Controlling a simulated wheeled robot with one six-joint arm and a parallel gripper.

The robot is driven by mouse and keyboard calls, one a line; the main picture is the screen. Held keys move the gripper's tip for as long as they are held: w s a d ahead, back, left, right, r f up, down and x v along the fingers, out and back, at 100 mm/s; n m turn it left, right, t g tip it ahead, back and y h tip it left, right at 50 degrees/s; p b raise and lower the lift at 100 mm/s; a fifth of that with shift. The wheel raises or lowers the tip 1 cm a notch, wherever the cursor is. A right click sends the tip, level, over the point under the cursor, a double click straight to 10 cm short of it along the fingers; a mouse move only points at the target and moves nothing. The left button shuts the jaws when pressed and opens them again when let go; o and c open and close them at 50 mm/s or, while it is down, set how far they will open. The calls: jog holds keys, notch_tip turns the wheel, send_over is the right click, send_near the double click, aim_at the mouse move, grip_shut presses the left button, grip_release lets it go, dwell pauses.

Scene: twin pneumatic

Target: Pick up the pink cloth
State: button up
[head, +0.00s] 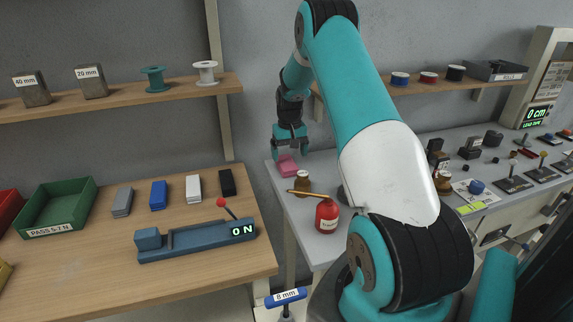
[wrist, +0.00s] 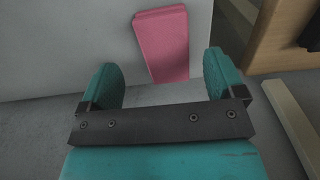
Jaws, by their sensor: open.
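The pink cloth (head: 287,167) is a small folded block lying on the grey bench top near its back left corner in the head view. In the wrist view the pink cloth (wrist: 164,45) is ahead of the fingers, nearer the right one. My gripper (head: 291,148) is just above the cloth in the head view. In the wrist view my gripper (wrist: 163,80) has its two teal fingers spread apart with nothing between them. Whether a finger touches the cloth I cannot tell.
A wooden table (head: 200,265) is to the left, across a gap. A shelf (head: 120,98) is on the wall above.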

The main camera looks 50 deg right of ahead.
aim_at(288, 164)
jog(key=f+p, duration=0.1)
jog(key=f, duration=0.4)
jog(key=shift+w+a+p, duration=0.1)
jog(key=shift+a+p, duration=0.1)
jog(key=shift+p, duration=0.15)
jog(key=c, duration=1.1)
jog(key=shift+r, duration=0.1)
notch_tip(288, 164, up, 20)
jog(key=b, duration=0.3)
